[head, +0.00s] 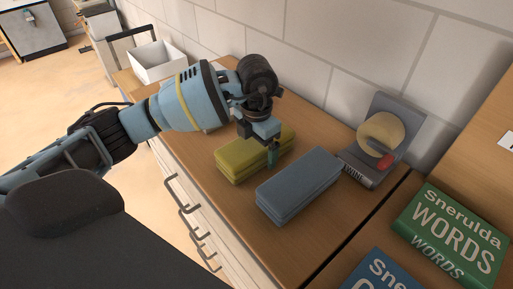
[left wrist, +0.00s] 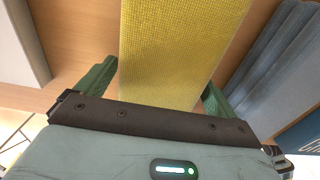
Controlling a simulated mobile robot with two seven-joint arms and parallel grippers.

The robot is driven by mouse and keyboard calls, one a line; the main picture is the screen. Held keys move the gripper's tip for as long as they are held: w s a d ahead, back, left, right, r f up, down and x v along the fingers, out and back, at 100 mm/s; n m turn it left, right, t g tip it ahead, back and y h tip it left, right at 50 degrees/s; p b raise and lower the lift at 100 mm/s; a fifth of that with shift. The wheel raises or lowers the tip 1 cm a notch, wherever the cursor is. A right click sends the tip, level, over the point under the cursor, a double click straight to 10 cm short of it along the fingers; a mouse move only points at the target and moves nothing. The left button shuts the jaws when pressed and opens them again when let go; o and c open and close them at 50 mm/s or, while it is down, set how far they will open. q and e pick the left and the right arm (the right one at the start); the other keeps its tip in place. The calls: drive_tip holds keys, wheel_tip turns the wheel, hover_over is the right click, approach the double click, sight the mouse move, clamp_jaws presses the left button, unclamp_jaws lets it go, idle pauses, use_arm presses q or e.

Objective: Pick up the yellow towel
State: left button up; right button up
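A folded yellow towel (head: 238,163) lies on the wooden top of a drawer cabinet. My left gripper (head: 273,156) is over the towel in the head view, pointing down. In the left wrist view the yellow towel (left wrist: 175,50) runs between the two green fingers of my left gripper (left wrist: 160,92). The fingers are spread apart, one on each side of the towel. A small gap shows beside the left finger, so no firm hold is visible. My right gripper is in neither view.
A folded blue-grey towel (head: 298,186) lies right of the yellow one and shows in the left wrist view (left wrist: 272,65). A white box (head: 157,62) stands at the back left.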

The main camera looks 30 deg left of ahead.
use_arm(q)
drive_tip(key=c, duration=0.9)
drive_tip(key=shift+c, duration=0.2)
drive_tip(key=shift+r, duration=0.15)
wheel_tip(320, 180, up, 10)
drive_tip(key=shift+f, duration=0.1)
